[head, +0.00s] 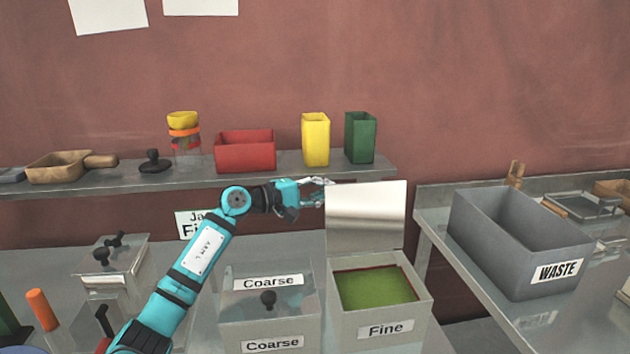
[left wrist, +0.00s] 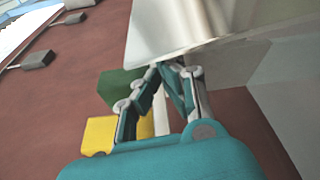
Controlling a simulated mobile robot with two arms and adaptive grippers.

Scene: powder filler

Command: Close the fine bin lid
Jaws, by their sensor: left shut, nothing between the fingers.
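The fine bin (head: 381,334) is a grey box labelled "Fine" with green powder inside. Its lid (head: 366,218) stands open and upright at the back of the bin. My left gripper (head: 326,188) is shut and empty at the upper left corner of the lid. In the left wrist view the fingers (left wrist: 170,68) are close to the lid's edge, and the lid (left wrist: 170,25) fills the top; I cannot tell whether they touch. My right gripper is not in view.
The coarse bin (head: 268,333), with its lid closed and a black knob on top, stands left of the fine bin. A shelf behind holds a red bin (head: 245,152), a yellow container (head: 316,140) and a green container (head: 360,138). A grey waste bin (head: 490,245) stands at right.

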